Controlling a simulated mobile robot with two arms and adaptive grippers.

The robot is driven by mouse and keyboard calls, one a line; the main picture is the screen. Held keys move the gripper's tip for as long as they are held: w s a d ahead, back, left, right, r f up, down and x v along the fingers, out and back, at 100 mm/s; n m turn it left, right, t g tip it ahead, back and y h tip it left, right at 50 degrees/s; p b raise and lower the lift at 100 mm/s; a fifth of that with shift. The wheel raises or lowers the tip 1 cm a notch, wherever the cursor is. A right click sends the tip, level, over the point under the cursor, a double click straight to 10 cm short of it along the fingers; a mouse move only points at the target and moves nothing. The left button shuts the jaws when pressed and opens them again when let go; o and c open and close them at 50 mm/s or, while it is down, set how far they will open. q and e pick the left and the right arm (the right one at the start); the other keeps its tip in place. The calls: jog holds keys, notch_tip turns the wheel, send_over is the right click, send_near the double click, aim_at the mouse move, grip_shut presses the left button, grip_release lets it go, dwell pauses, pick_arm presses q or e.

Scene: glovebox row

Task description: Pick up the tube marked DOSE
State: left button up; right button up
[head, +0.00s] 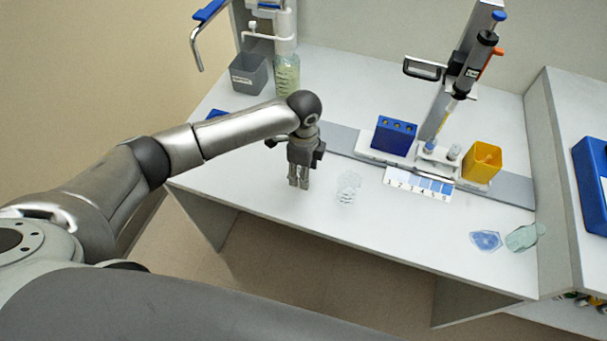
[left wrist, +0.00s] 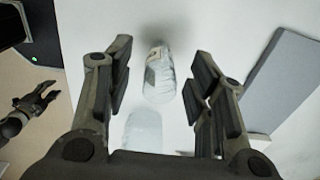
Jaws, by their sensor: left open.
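My left gripper (head: 299,182) points down over the left part of the white worktop, open and empty. A clear container with small dark print (head: 348,188) is on the worktop just right of it. In the left wrist view a clear container with a pale label (left wrist: 159,74) shows between the open fingers (left wrist: 158,90), apart from both. A second pale, clear shape (left wrist: 143,130) lies nearer the palm; I cannot tell what it is. I cannot read DOSE on anything.
A numbered card (head: 418,186) lies in front. A blue dish (head: 486,240) and greenish bottle (head: 522,238) are near the right wall.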

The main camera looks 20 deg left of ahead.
pick_arm(q)
jog(key=shift+f, duration=0.45)
jog(key=shift+c, duration=0.3)
jog(key=c, duration=0.8)
jog(key=shift+r, duration=0.15)
